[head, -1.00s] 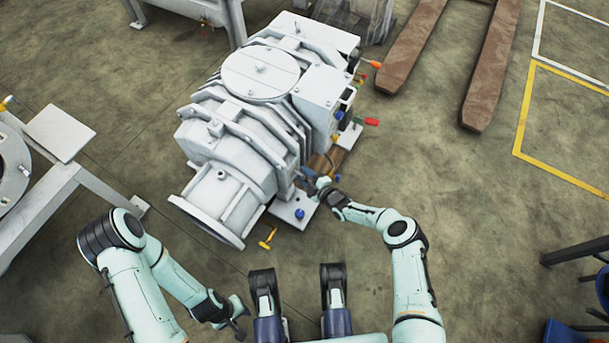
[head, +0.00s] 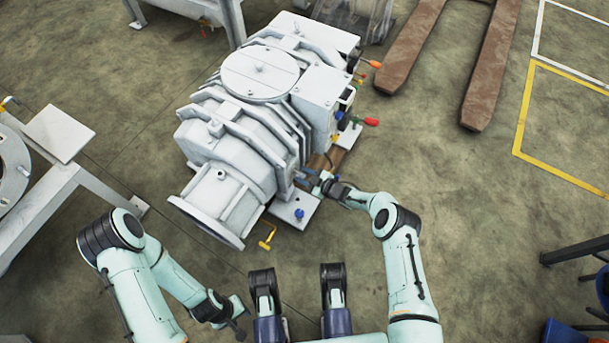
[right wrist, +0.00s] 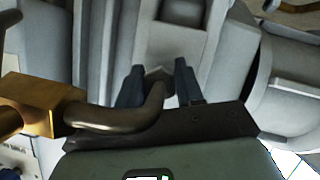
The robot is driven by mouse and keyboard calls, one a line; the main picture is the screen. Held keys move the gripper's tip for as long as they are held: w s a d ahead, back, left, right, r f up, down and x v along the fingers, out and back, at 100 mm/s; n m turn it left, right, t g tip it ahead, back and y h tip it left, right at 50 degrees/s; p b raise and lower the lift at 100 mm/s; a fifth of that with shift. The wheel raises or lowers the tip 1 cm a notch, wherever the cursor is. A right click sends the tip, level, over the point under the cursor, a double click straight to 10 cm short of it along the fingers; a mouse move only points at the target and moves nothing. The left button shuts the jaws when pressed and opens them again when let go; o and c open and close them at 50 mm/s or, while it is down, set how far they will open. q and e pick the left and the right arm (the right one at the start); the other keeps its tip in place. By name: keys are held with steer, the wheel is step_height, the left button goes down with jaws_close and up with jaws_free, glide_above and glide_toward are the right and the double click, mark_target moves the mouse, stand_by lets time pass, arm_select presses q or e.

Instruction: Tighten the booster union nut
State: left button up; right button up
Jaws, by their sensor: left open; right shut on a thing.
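The white vacuum pump with its booster (head: 225,150) stands on the floor in the middle of the head view. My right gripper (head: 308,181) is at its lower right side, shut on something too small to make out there. In the right wrist view, my right gripper's two dark blue fingers (right wrist: 159,84) stand either side of a grey union nut (right wrist: 158,76) at the end of a bent metal pipe (right wrist: 125,118). The fingers and pipe partly hide the nut. My left gripper (head: 240,318) is open and empty, low over the floor, away from the pump.
A brass block (right wrist: 40,103) joins the pipe at left in the wrist view. A yellow handle (head: 267,238) sticks out below the pump flange. A white frame (head: 60,185) stands at left, and brown forks (head: 493,70) lie at upper right.

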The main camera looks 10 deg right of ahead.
steer(key=shift+a+r, duration=0.25)
steer(key=shift+a, duration=0.05)
steer(key=o, duration=1)
steer(key=shift+d+f, duration=0.1)
steer(key=shift+s+d+p, duration=0.25)
steer(key=shift+d+p, duration=0.05)
steer(key=shift+d, duration=0.15)
arm_select(q)
steer(key=w+d+r+t+p, duration=0.1)
steer(key=w+r+t+p, duration=0.2)
steer(key=w+r, duration=0.3)
steer(key=shift+w+d+r+m+t+p, duration=0.15)
steer(key=shift+w+r+m+t+p, duration=0.45)
steer(key=shift+w, duration=1.45)
arm_select(e)
steer(key=shift+r+v, duration=0.2)
steer(key=shift+v, duration=6)
arm_select(q)
steer(key=shift+f+n+g, duration=0.25)
steer(key=shift+n+g, duration=0.05)
arm_select(e)
steer(key=shift+w, duration=0.1)
